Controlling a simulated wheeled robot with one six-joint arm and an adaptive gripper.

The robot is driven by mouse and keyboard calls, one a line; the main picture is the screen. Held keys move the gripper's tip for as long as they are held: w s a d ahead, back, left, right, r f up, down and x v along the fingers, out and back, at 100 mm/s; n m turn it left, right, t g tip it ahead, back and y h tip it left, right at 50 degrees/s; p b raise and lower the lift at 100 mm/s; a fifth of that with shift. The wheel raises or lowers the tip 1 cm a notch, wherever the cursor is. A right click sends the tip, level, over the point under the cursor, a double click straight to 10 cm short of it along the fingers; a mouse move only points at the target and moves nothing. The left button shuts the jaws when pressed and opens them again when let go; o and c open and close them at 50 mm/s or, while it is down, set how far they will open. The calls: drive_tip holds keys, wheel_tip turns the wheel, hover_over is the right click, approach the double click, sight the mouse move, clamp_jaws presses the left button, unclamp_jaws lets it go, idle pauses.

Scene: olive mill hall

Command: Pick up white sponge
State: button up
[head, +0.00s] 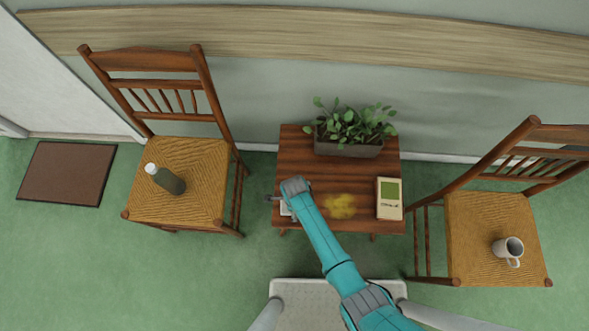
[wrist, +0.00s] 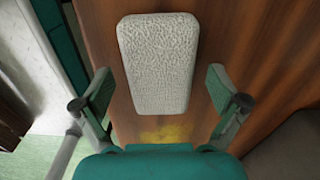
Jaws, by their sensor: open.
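The white sponge (wrist: 158,62) is a pale, textured block with rounded corners, lying on the small wooden table (head: 300,160). In the head view only a pale edge of it (head: 285,209) shows, the rest hidden under my gripper (head: 275,198) at the table's left side. In the wrist view my gripper (wrist: 158,86) is open and empty, with one finger to each side of the sponge's near half. Neither finger visibly touches it; I cannot tell the height gap.
A yellow stain (head: 341,206) lies between. Chairs flank the table, holding a dark bottle (head: 168,181) and a mug (head: 508,250).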

drive_tip(key=c, duration=1)
drive_tip(key=shift+c, duration=0.2)
wheel_tip(320, 180, up, 10)
